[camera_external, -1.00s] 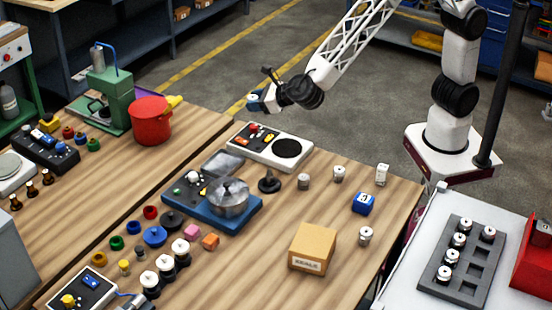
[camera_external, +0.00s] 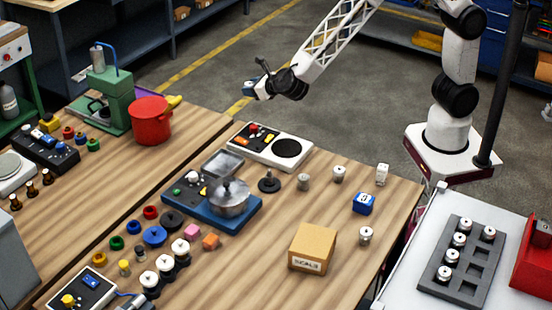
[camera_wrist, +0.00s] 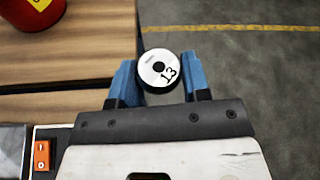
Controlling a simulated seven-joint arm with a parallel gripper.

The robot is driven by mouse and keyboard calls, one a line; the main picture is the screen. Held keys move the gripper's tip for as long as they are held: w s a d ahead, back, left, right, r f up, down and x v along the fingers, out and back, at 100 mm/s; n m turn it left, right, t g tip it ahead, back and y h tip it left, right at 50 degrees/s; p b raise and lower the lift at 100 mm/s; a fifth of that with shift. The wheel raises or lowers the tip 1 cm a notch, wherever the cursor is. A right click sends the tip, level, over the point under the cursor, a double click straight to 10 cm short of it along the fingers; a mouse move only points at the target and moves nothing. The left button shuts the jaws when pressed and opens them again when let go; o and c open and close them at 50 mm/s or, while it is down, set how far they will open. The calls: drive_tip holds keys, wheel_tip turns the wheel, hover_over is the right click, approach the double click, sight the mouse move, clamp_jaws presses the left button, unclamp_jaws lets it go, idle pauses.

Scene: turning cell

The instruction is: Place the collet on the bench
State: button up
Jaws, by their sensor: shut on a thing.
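My gripper (camera_wrist: 159,66) has its blue fingers shut on a round collet (camera_wrist: 161,72) with a white face, a dark hole and the number 13. The wrist view shows the collet between the fingertips, beside the edge of a wooden bench top (camera_wrist: 85,50) and partly against the grey floor. In the external view my gripper (camera_external: 251,90) is up in the air near the far edge of the wooden bench (camera_external: 265,275); the collet cannot be made out there. Similar collets stand on the bench's right part, such as one near the box (camera_external: 366,235).
A cardboard box (camera_external: 313,248), a blue block (camera_external: 363,203), a scale-like unit with a black disc (camera_external: 270,146) and a blue-based pot unit (camera_external: 232,213) stand on the bench. A grey tray (camera_external: 462,262) holds several collets. A red pot (camera_external: 150,120) stands at left.

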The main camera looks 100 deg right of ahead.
wheel_tip(320, 180, down, 4)
drive_tip(key=shift+f, duration=0.1)
drive_tip(key=shift+w, duration=0.1)
idle(0.3)
hover_over(209, 122)
drive_tip(key=shift+w+d+f, duration=0.1)
drive_tip(key=shift+d+f, duration=0.05)
drive_tip(key=shift+f, duration=0.55)
idle(0.4)
drive_tip(key=shift+f, duration=1.75)
drive_tip(key=shift+f, duration=0.2)
